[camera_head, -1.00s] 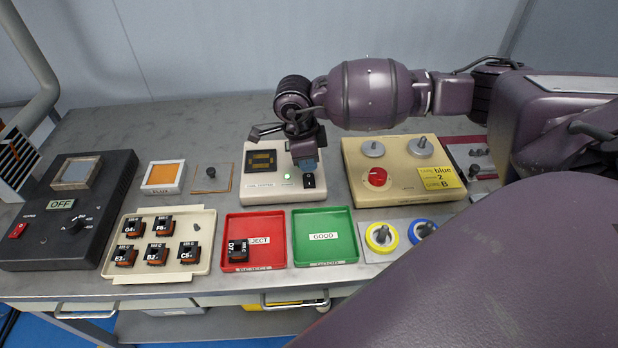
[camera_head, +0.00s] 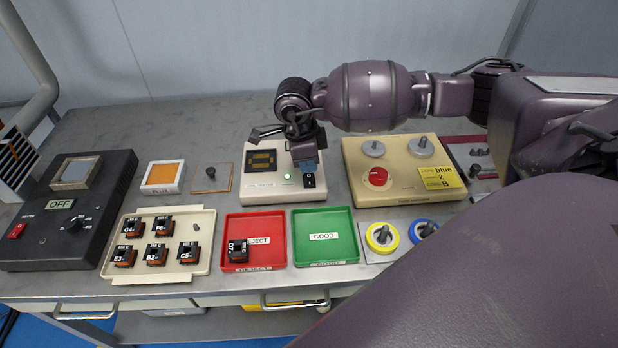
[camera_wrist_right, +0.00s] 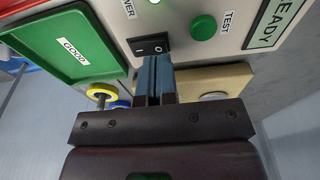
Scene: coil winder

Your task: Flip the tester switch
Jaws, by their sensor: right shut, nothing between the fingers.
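My right gripper (camera_head: 307,169) is shut and empty, pointing down at the switch. In the right wrist view its blue fingertips (camera_wrist_right: 155,62) are at the switch's edge; I cannot tell whether they touch it. My left gripper is not in view.
A red reject tray (camera_head: 270,262) holding one black part and a green good tray (camera_head: 345,248) lie in front of the tester. A cream winder box (camera_head: 400,195) with a red knob stands close on the right. A cream parts tray (camera_head: 200,220) and a black heater box (camera_head: 100,230) are left.

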